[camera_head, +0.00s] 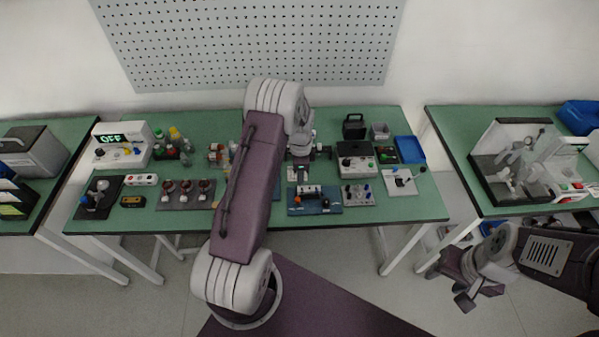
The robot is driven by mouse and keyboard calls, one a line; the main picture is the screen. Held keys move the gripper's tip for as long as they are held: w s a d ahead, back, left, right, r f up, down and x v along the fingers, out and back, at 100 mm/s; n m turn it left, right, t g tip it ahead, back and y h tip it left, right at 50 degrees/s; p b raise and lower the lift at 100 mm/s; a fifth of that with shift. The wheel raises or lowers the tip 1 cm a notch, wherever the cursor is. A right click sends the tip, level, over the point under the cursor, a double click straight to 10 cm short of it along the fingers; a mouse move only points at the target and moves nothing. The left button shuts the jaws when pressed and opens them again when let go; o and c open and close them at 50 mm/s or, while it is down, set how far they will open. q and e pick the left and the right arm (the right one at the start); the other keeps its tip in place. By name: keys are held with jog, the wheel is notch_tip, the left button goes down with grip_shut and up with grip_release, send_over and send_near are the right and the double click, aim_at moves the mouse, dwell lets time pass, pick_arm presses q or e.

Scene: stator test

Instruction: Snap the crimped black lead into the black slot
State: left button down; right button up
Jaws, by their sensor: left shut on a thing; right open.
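My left arm reaches from the bottom middle over the green table, and its gripper (318,152) is at the table's middle, behind several small devices. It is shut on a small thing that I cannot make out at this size. I cannot pick out the crimped black lead or the black slot. A small white-and-dark fixture (298,173) sits just in front of the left gripper. A blue-based fixture (315,208) stands nearer the front edge. My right gripper (464,292) is open and empty, low at the lower right, off the tables.
The green table (410,206) also bears a white box with an OFF display (122,158), a grey control box (357,166), a blue tray (409,150) and a black holder (354,127). A right-hand table (452,146) carries an open-sided enclosure (488,146). My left arm hides part of the middle.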

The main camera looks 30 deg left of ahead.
pick_arm(q)
jog(key=w+f, duration=0.2)
jog(key=w, duration=0.1)
jog(key=shift+w+a+f+b, duration=0.15)
jog(key=shift+w+b, duration=0.1)
jog(key=shift+b, duration=0.15)
jog(key=shift+s+f+b, duration=0.1)
jog(key=shift+f+b, duration=0.15)
jog(key=shift+b, duration=0.05)
jog(key=shift+s+r, duration=0.1)
jog(key=shift+s, duration=0.75)
jog(key=shift+w+f+b, duration=0.15)
jog(key=shift+f+b, duration=0.15)
jog(key=shift+f, duration=0.1)
pick_arm(e)
jog(key=shift+w+a+f, duration=0.1)
jog(key=shift+w+f, duration=1)
jog(key=shift+w, duration=0.15)
pick_arm(q)
jog(key=shift+w, duration=0.15)
pick_arm(e)
jog(key=shift+w, duration=0.15)
pick_arm(q)
jog(key=shift+f, duration=0.2)
pick_arm(e)
jog(key=shift+f, duration=0.2)
pick_arm(q)
jog(key=shift+f, duration=0.25)
pick_arm(e)
jog(key=shift+f, duration=0.1)
